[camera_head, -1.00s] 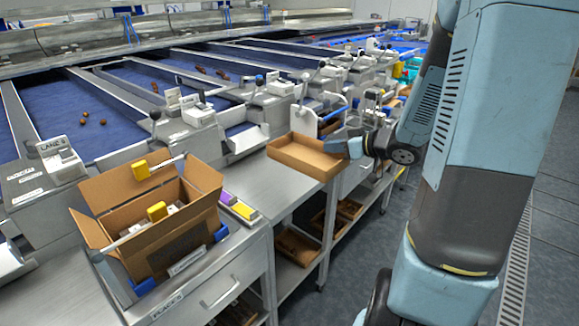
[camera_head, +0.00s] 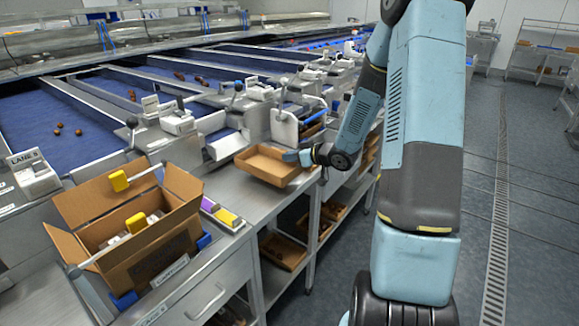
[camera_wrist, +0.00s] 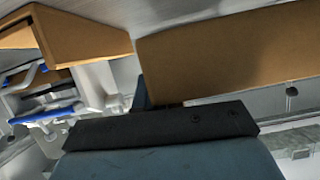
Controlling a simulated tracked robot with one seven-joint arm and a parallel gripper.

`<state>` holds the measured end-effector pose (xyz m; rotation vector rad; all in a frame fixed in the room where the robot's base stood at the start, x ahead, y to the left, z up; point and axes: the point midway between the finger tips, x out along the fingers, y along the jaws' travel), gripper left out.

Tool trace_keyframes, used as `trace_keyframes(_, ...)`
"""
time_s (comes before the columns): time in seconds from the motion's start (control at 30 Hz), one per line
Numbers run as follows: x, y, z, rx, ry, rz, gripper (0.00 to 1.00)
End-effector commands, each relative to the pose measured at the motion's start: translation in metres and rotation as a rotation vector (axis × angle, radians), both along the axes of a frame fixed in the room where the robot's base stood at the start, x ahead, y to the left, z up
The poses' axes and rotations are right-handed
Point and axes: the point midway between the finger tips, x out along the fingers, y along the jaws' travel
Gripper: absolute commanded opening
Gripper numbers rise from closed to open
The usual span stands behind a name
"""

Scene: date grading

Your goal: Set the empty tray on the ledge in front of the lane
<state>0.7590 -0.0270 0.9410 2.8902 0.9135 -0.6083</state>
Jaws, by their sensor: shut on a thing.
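The empty tray (camera_head: 268,166) is a shallow open box of brown cardboard. My gripper (camera_head: 304,158) is shut on its right edge in the head view. The tray is held roughly level at the steel ledge (camera_head: 225,190) in front of the lanes; I cannot tell whether its underside touches the ledge. In the wrist view the tray wall (camera_wrist: 230,50) fills the upper right, close to my gripper (camera_wrist: 165,105). The fingertips are mostly hidden there. A blue lane (camera_head: 165,87) lies behind the ledge.
An open carton (camera_head: 150,250) with yellow-handled tools stands on the bench at the left. Purple and yellow blocks (camera_head: 222,214) lie beside it. More trays (camera_head: 283,250) sit on the lower shelf. White lane devices (camera_head: 285,127) stand behind the tray. The floor at right is clear.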

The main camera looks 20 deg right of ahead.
Motion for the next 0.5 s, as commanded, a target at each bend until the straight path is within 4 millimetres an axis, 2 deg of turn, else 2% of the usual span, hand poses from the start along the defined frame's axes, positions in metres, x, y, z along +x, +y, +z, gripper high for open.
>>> trace_keyframes(0.23,0.007,0.003,-0.01,0.0,0.001,0.002,0.0)
trace_keyframes(0.5,0.007,0.002,-0.039,0.001,0.002,0.001,0.0)
